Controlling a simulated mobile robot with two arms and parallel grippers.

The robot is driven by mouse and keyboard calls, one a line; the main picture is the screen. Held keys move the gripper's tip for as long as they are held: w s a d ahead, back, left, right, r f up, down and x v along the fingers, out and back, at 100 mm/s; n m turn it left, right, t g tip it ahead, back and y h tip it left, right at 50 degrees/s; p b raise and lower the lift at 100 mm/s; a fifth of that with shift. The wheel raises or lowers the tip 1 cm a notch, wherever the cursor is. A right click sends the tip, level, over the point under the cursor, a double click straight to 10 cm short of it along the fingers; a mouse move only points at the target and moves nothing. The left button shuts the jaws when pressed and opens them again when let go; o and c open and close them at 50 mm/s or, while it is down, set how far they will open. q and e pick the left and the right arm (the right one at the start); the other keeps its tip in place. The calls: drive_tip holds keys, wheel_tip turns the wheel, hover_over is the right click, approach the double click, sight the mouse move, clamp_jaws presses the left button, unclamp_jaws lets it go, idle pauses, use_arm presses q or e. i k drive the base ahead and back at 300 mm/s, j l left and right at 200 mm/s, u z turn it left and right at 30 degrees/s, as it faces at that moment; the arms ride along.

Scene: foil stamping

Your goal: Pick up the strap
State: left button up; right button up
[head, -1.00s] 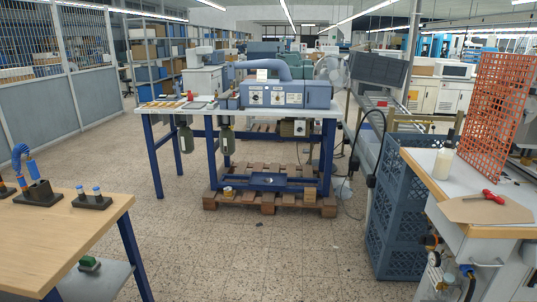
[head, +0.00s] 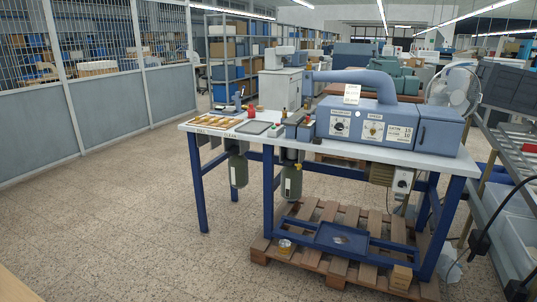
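I cannot clearly make out a strap. Several small tan and golden pieces (head: 214,122) lie at the left end of the white-topped table (head: 430,160) in the head view. They are too small to tell whether one is a strap. Beside them on the table is a dark flat tray or plate (head: 253,128). Neither of my grippers shows in the head view.
A blue stamping machine (head: 365,122) fills the table's right part. A small red object (head: 251,111) stands near the tan pieces. A wooden pallet (head: 330,213) lies under the table. A metal rack (head: 510,160) stands at the right. The floor at left is clear.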

sight(216, 123)
drive_tip(key=i+u, duration=0.1)
drive_tip(key=i, duration=0.8)
drive_tip(key=i+l+u, duration=0.1)
drive_tip(key=i, duration=0.8)
drive_tip(key=i+j, duration=0.95)
drive_tip(key=i+j+u, duration=0.05)
